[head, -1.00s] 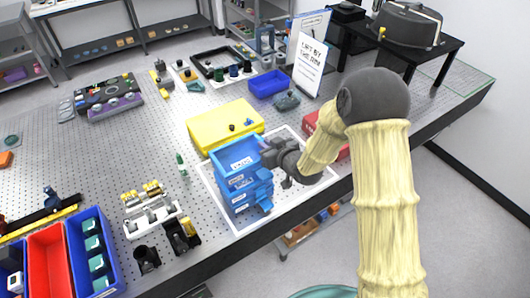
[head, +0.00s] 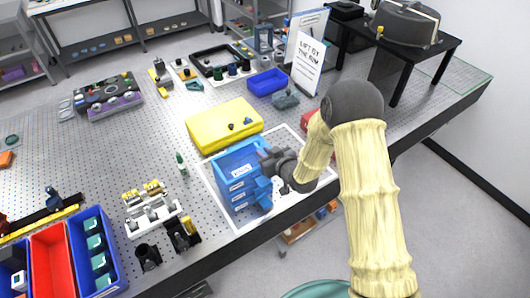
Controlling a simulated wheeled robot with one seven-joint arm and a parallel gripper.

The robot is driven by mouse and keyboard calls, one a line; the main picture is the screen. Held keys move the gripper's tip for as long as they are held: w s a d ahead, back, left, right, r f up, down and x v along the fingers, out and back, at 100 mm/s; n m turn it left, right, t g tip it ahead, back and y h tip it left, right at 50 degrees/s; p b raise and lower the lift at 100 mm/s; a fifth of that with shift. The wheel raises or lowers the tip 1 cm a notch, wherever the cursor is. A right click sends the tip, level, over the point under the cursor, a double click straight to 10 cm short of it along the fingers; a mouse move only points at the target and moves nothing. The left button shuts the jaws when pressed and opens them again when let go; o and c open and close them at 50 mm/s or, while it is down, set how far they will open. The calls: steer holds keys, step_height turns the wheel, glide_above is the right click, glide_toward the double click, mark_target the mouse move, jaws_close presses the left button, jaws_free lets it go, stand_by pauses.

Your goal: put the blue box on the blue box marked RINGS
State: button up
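A stack of blue boxes (head: 228,181) with white labels on the front stands on a white-bordered area near the table's front edge. The top blue box (head: 226,161) is open upward and seems to sit on the ones below. Its label looks like a short word, too small to read surely. My gripper (head: 266,160) is at the right rim of the top box, its fingertips against or over that rim. The fingers are small and dark, so I cannot tell whether they are shut on it. A separate dark blue box (head: 268,82) stands further back.
A yellow box (head: 222,124) is close behind the stack. A sign reading "LIFT BY THE RIM" (head: 309,62) stands at the back. Optical mounts (head: 150,210) and red and blue bins (head: 52,262) lie to the left. A red box (head: 308,119) is partly behind my arm.

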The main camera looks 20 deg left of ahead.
steer(key=shift+o, duration=1.1)
steer(key=b+v, duration=0.4)
steer(key=v, duration=0.8)
steer(key=shift+w, duration=0.15)
